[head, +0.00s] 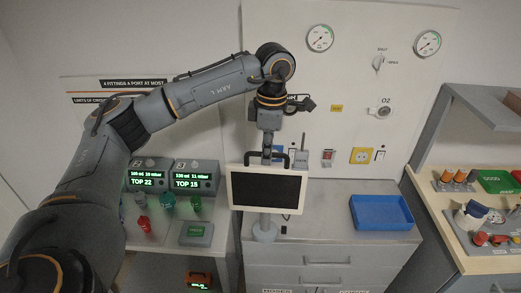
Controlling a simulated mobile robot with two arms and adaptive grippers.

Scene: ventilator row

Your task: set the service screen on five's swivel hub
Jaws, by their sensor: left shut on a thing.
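The service screen (266,188), a dark display in a white frame, hangs upright below my left gripper (269,153). The gripper points down and is shut on the screen's dark handle at its top edge. A grey post with a round base (265,233) stands on the drawer cabinet directly below the screen; it looks like the swivel hub. The screen hides the top of this post, and I cannot tell whether they touch. My right gripper is not in view.
A blue tray (381,212) sits on the grey cabinet top to the right. Two ventilator units (195,177) with lit displays stand on the left shelf, with coloured fittings before them. A wooden bench (450,215) with parts is at far right. The wall panel (350,80) carries gauges.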

